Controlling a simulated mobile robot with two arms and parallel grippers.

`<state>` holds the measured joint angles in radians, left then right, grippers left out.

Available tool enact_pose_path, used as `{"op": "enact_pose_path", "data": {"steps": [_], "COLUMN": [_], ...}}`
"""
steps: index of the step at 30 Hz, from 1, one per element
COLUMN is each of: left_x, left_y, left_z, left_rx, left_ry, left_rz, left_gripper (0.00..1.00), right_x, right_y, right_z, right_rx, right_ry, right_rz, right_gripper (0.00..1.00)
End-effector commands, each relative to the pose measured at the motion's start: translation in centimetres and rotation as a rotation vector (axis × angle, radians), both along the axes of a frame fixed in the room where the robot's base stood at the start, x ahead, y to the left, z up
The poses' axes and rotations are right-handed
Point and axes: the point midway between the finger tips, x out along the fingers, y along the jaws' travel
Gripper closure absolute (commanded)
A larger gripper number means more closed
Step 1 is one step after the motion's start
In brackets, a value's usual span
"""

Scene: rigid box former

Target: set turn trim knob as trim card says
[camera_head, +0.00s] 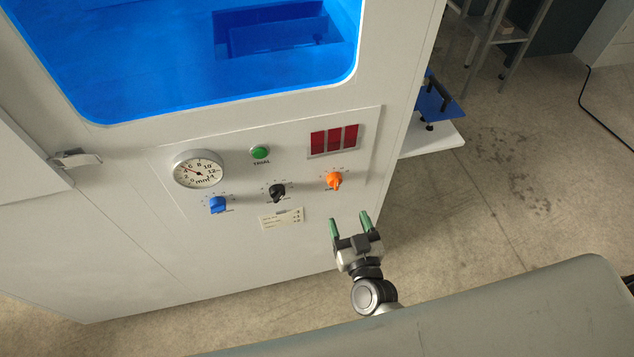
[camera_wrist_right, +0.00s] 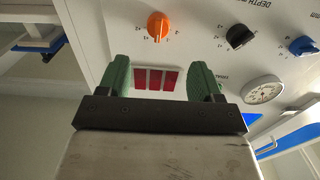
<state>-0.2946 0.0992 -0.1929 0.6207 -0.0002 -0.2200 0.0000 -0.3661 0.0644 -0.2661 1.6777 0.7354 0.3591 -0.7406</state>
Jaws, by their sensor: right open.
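Three knobs sit in a row on the white machine panel: a blue knob (camera_head: 218,205), a black knob (camera_head: 277,193) and an orange knob (camera_head: 334,181). Their labels are too small to tell which is the turn trim. A small white card (camera_head: 282,219) with unreadable lines is below the black knob. My right gripper (camera_head: 349,222) is open and empty, with green fingers, in front of the panel and below the orange knob. In the right wrist view the orange knob (camera_wrist_right: 158,26) is beyond the fingers, apart from them. My left gripper is not in view.
A round gauge (camera_head: 199,169), a green button (camera_head: 260,152) and a red three-part display (camera_head: 334,140) sit above the knobs. A door latch (camera_head: 77,159) sticks out at the left. A grey surface (camera_head: 480,310) fills the lower right.

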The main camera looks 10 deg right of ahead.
Motion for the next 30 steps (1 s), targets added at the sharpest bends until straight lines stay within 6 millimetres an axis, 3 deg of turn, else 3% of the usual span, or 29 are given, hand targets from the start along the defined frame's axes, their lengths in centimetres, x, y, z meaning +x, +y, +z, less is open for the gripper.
{"op": "enact_pose_path", "data": {"steps": [7,18,30], "left_x": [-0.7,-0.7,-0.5], "left_y": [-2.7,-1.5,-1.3], "left_z": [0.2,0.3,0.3], "left_rx": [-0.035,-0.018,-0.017], "left_ry": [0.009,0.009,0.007], "left_rz": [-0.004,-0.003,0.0], "left_gripper": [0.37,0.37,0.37], "right_x": [3.6,9.7,10.6], "right_y": [0.2,0.4,0.4], "right_z": [0.2,0.0,0.0], "right_rx": [0.001,0.0,0.001], "right_ry": [-0.005,-0.002,0.0], "right_rz": [0.0,0.001,0.001], "right_gripper": [0.35,0.35,0.35]}}
